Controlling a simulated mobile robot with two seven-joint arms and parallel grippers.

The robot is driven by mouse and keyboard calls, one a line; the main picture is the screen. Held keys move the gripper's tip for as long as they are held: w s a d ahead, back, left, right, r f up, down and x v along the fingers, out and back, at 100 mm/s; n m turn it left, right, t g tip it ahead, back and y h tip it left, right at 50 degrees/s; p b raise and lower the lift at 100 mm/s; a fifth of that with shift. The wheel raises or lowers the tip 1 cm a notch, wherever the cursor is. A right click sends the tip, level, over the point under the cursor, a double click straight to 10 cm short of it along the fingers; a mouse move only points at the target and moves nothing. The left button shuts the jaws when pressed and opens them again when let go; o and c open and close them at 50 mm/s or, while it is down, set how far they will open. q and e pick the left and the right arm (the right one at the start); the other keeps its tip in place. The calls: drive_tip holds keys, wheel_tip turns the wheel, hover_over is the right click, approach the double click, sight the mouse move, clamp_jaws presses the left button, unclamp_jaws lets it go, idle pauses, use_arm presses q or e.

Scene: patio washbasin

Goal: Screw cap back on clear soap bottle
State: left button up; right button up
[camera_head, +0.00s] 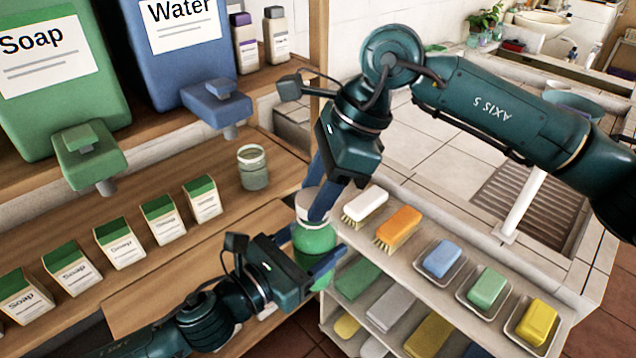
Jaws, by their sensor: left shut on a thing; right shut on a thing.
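The clear soap bottle (315,240), with green liquid inside, is held upright or nearly so near the centre of the head view. My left gripper (311,252) is shut around its body from the lower left. A pale cap (303,206) is at the top of the bottle. My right gripper (318,197) comes down from above and is shut on the cap. The fingers hide part of the cap and the bottle's neck, so I cannot tell whether the cap is seated or threaded.
A wooden shelf on the left holds small soap cartons (121,243) and an open jar (253,167). Large green Soap (60,75) and blue Water (185,50) dispensers stand above. On the right, a rack holds brushes (398,228) and soap bars in dishes (487,287).

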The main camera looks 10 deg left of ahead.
use_arm(q)
drive_tip(key=shift+r, duration=0.1)
use_arm(e)
drive_tip(key=shift+f, duration=0.3)
